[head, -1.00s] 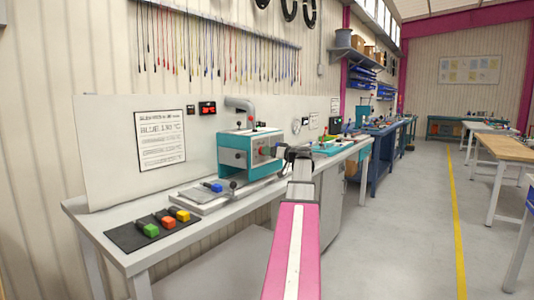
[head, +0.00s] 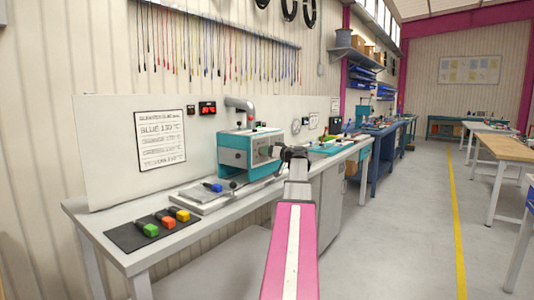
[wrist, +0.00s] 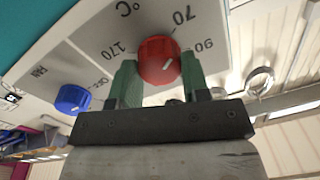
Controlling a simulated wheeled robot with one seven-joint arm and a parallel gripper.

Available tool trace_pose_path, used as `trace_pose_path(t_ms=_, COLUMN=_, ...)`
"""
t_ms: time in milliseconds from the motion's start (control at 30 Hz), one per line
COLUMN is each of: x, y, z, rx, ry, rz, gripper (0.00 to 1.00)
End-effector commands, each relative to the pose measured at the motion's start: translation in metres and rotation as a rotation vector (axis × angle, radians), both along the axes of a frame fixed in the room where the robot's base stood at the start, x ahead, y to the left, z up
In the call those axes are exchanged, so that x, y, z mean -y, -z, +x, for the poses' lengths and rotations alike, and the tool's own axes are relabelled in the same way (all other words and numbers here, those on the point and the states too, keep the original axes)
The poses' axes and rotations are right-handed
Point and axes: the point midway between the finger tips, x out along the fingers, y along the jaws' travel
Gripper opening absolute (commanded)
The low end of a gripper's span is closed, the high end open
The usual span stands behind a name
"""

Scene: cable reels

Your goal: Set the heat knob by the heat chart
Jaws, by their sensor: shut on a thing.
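The red heat knob (wrist: 158,62) sits on a grey panel between the green fingers of my gripper (wrist: 160,80), which is shut on it. Around it the panel reads 70, 90, 170 and °C; other dial numbers are hidden. A faint pale mark shows on the knob's right side, but its exact setting is unclear. In the head view my gripper (head: 284,157) is at the front panel of the teal and grey machine (head: 248,148). The heat chart (head: 160,139) hangs on the white backboard. Its upper line seems to read BLUE 130 °C; the other lines are hard to read.
A blue fan knob (wrist: 72,98) is beside the red knob. A blue-ended piece (head: 213,187) lies on the machine's front plate. Green, orange and yellow pieces lie on a dark mat (head: 122,237) on the bench (head: 84,217).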

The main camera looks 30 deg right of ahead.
Motion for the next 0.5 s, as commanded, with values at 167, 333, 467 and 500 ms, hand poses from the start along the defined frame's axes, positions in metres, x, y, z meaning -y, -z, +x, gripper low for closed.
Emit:
trace_pose_path(t_ms=167, x=0.0002, y=0.0002, z=0.0000, rx=-0.026, ry=-0.001, rz=0.065, gripper=0.19)
trace_pose_path(t_ms=333, x=0.0004, y=0.0003, z=0.0001, rx=-0.073, ry=-0.001, rz=0.177, gripper=0.19)
trace_pose_path(t_ms=467, x=0.0006, y=0.0007, z=0.0001, rx=-0.118, ry=-0.001, rz=0.284, gripper=0.19)
trace_pose_path(t_ms=500, x=0.0007, y=0.0007, z=0.0001, rx=-0.133, ry=0.000, rz=0.320, gripper=0.19)
